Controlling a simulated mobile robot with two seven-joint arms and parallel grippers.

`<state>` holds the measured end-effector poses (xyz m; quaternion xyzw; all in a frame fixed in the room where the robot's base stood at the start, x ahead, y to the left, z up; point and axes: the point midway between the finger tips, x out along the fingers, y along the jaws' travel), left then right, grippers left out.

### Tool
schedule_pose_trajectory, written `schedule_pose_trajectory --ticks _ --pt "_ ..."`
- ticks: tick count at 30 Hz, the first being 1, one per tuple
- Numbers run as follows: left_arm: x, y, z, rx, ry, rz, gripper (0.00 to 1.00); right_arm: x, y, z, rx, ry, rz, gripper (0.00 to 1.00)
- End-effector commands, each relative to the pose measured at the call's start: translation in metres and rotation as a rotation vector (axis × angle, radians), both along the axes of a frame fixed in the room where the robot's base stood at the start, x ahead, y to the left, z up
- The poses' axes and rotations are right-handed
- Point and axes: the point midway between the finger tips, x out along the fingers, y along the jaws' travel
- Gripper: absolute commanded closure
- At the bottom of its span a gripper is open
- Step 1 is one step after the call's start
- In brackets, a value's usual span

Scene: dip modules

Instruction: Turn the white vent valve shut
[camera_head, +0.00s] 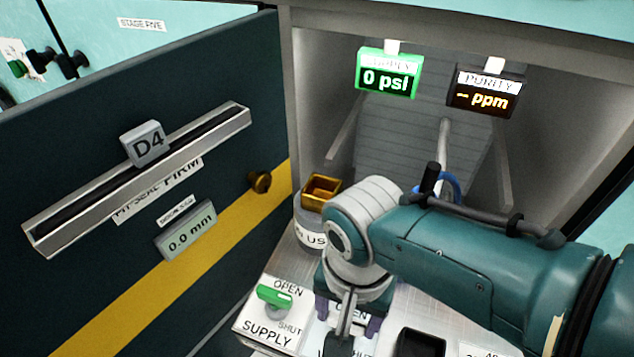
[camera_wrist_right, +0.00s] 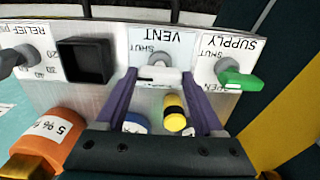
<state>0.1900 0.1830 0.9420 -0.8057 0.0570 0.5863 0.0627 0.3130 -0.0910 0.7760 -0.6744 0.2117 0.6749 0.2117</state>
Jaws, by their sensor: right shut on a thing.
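The white vent valve handle (camera_wrist_right: 158,76) lies crosswise on the panel between the two purple fingers of my right gripper (camera_wrist_right: 159,80). The fingers are closed against its ends. The VENT (camera_wrist_right: 165,38) and SHUT lettering is beside it, upside down in the right wrist view. In the head view my right gripper (camera_head: 347,318) points down onto the panel and mostly hides the vent valve. My left gripper is not in view.
The green supply valve (camera_head: 274,296) is close beside my right gripper. A black square socket (camera_wrist_right: 85,60) and the relief knob (camera_wrist_right: 14,58) are on the other side. The dark door (camera_head: 100,240) stands left. The supply display (camera_head: 388,80) reads 0 psi.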

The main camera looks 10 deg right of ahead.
Motion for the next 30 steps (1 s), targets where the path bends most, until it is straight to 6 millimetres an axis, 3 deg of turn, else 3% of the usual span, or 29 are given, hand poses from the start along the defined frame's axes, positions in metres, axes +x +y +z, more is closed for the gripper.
schedule_pose_trajectory --ticks 3,4,11,20,30 --pt "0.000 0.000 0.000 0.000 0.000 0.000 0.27 0.001 0.000 0.001 0.001 -0.002 -0.004 0.86" --pt "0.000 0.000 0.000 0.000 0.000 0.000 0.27 0.001 0.000 0.001 0.001 -0.002 -0.004 0.27" --pt "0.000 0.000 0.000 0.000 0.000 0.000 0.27 0.001 0.000 0.000 0.000 -0.001 -0.002 0.01" --pt "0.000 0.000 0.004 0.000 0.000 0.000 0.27 0.000 0.000 0.005 0.000 0.000 -0.001 0.00" --pt "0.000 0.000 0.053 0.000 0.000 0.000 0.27 0.001 0.000 0.071 0.002 -0.003 -0.001 0.00"
